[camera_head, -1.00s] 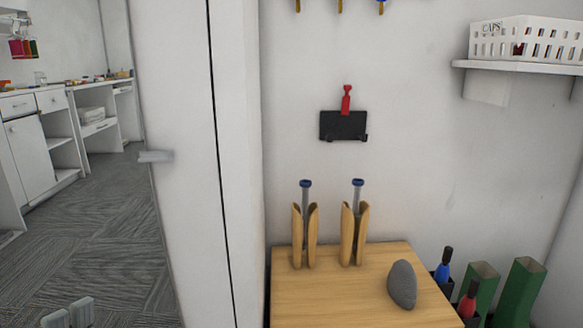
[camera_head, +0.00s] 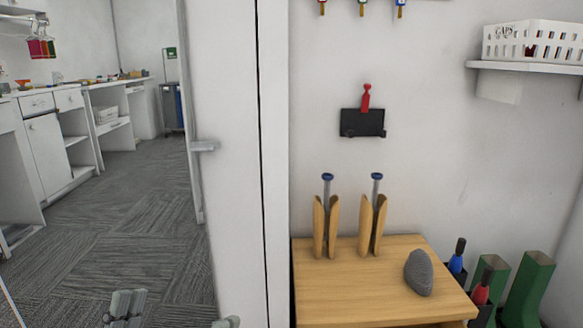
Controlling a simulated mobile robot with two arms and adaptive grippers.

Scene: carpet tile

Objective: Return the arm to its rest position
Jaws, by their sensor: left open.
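My left gripper (camera_head: 176,318) shows only by its grey fingertips at the bottom edge, left of centre in the head view. It is open, with one fingertip further left and the other near the foot of the white door. I see nothing between the fingers. The rest of its arm is below the picture. My right gripper is not in view.
A wooden table (camera_head: 350,279) holds two wooden holders (camera_head: 372,226) with blue-topped rods and a grey stone (camera_head: 418,272). A white door (camera_head: 226,150) with a handle stands left of it. Carpet (camera_head: 125,235) is clear at left.

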